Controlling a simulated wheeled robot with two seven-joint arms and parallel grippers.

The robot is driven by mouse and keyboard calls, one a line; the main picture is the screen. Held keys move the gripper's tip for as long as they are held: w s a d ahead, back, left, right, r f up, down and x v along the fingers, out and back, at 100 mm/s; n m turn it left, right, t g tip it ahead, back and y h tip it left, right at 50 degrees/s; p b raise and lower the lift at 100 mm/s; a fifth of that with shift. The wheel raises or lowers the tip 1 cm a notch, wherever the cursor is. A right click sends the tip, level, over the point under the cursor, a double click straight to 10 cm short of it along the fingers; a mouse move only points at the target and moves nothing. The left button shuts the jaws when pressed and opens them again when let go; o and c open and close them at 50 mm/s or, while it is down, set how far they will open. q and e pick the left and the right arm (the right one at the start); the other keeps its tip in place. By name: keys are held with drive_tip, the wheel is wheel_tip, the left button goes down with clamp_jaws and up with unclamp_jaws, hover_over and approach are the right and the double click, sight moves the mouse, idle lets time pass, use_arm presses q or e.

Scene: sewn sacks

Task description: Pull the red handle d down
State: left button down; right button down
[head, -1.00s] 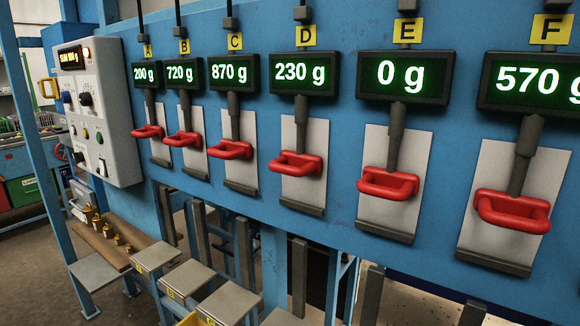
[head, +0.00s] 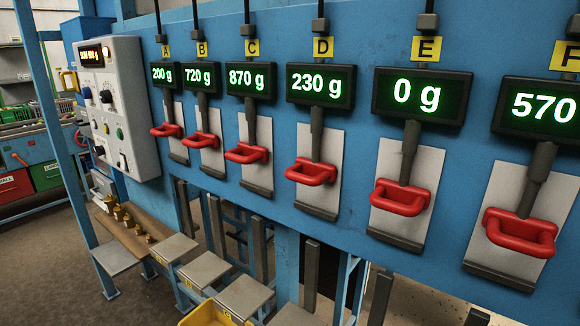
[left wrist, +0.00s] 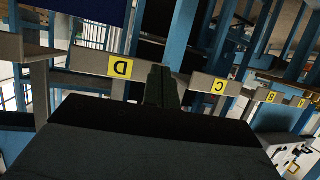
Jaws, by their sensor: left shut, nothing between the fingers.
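The red handle D (head: 311,172) is a loop on a dark lever in front of a pale plate, under the yellow D label (head: 323,48) and a display (head: 320,86) reading 230 g. It sits partway down its plate, and nothing touches it. Neither gripper shows in the head view. In the left wrist view my left gripper (left wrist: 163,82) is shut and empty. Its tips are near grey ledges with upside-down yellow labels D (left wrist: 121,68) and C (left wrist: 219,87). The red handle does not show there.
Red handles C (head: 247,153) and E (head: 400,197) hang either side of D. A grey control box (head: 117,110) is at the left. Grey platforms (head: 208,270) and a yellow bin (head: 205,317) stand below the blue panel.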

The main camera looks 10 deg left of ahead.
use_arm(q)
drive_tip(key=w+d+r+t+h+p, duration=0.1)
drive_tip(key=w+r+t, duration=0.1)
drive_tip(key=r, duration=0.9)
drive_tip(key=w+d+r+t+h+p, duration=0.1)
drive_tip(key=w+r+t, duration=0.15)
drive_tip(key=r, duration=0.95)
drive_tip(key=s+d+r+m+t+h, duration=0.1)
drive_tip(key=s+r+t+h, duration=0.1)
drive_tip(key=r, duration=0.7)
drive_tip(key=s+d+r+m+t+h+p, duration=0.1)
drive_tip(key=s+r+t+h, duration=0.1)
drive_tip(key=r, duration=0.8)
drive_tip(key=shift+s, duration=0.8)
wheel_tip(320, 180, up, 5)
drive_tip(key=p, duration=0.3)
hover_over(290, 178)
drive_tip(key=s, duration=0.3)
drive_tip(key=f, duration=0.3)
drive_tip(key=shift+w+d, duration=0.25)
drive_tip(key=shift+w, duration=0.05)
drive_tip(key=shift+f, duration=0.65)
